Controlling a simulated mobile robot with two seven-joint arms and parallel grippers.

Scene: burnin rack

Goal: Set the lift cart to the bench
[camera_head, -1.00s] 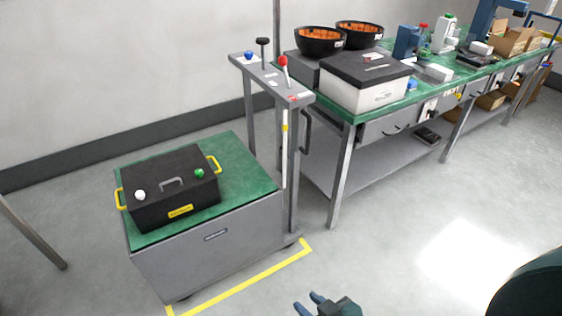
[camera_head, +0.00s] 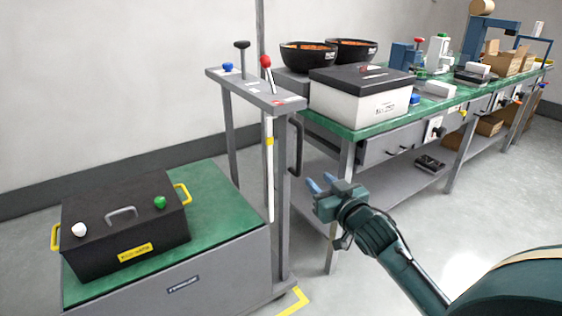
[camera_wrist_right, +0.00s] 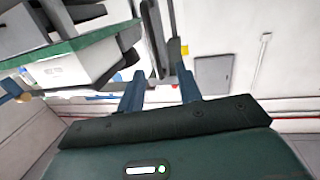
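The lift cart (camera_head: 215,265) stands at the left with a green top and a grey post frame. Its control head (camera_head: 255,88) carries a blue knob, a black knob and a red-tipped lever (camera_head: 267,70). A black case (camera_head: 125,228) with yellow handles rests on the cart's green top. The bench (camera_head: 375,128) with a green top stands behind and to the right of the cart. My right gripper (camera_head: 322,182) is open and empty, in front of the bench's near leg and right of the cart's post. Its spread fingers (camera_wrist_right: 160,92) also show in the right wrist view. My left gripper is not in view.
A white box with a black lid (camera_head: 362,98) sits at the bench's near end, with black bowls (camera_head: 308,60) behind it. A dark curved handle (camera_head: 296,145) is on the cart's post. Yellow floor tape (camera_head: 296,303) runs along the cart. The floor at right is clear.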

